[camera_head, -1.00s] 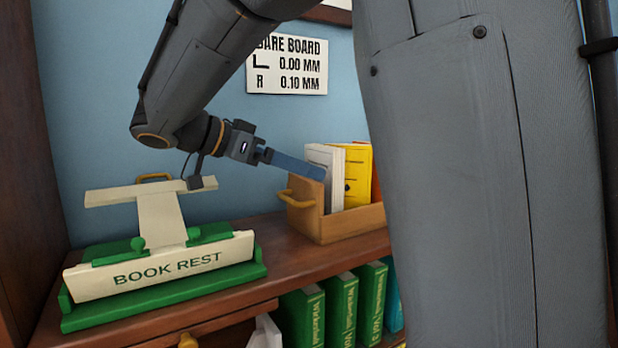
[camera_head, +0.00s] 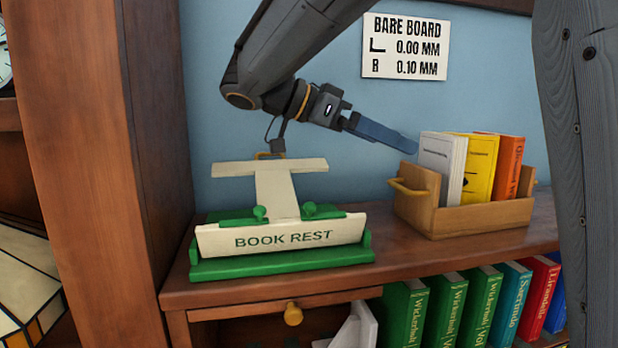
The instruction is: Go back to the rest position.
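My gripper (camera_head: 388,135) is in the air against the blue wall, right of and above the book rest (camera_head: 282,238). It points right and slightly down, its blue fingers seen edge-on, so I cannot tell whether they are apart. Nothing shows held in it. Its tip is just left of the wooden book box (camera_head: 480,217) in the picture. My arm comes down from the top of the view.
The box holds white (camera_head: 440,165), yellow (camera_head: 480,170) and orange (camera_head: 507,165) books. A "BARE BOARD" sign (camera_head: 405,47) hangs on the wall. Below are a knobbed drawer (camera_head: 293,313) and several upright books (camera_head: 440,305). A bookcase side (camera_head: 90,150) rises at left.

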